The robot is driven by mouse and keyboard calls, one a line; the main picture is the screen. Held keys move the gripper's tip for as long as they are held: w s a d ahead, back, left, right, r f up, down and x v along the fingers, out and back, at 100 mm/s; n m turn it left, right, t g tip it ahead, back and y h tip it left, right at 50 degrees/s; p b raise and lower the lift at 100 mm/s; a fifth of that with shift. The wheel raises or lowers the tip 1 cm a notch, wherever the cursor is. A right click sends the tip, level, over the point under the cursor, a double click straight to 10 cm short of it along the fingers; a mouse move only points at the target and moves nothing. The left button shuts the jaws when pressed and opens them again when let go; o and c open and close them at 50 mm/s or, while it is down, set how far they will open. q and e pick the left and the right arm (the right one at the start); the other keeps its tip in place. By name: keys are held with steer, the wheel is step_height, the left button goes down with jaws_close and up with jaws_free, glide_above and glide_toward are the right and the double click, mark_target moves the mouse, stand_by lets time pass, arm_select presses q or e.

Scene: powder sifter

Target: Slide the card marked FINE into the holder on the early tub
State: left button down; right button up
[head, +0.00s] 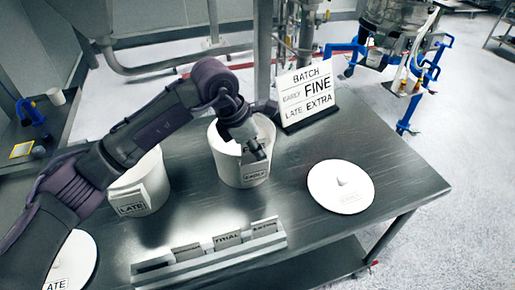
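The early tub (226,160) is a white round tub standing near the middle of the metal table, with a label reading EARLY (256,177) low on its front. My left gripper (257,153) reaches over the tub's rim and points down at its front, just above that label. Its fingers are dark and close together; I cannot tell whether a card is between them. The card rack (262,242) at the table's front holds cards; the middle one seems to read TRIAL (227,240), and the others are too small to read. I cannot make out a FINE card. My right gripper is out of view.
A batch sign (307,96) behind the tub reads EARLY FINE, LATE EXTRA. The late tub (150,187) stands to the left, partly behind my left arm. A white lid (341,196) lies at the right; another lid (78,262) is at lower left. The table between rack and right lid is clear.

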arm_select(q)
steer(key=shift+f+b, duration=0.35)
steer(key=shift+f, duration=0.1)
steer(key=c, duration=1.2)
jaws_free()
steer(key=shift+s, duration=0.1)
steer(key=shift+c, duration=0.2)
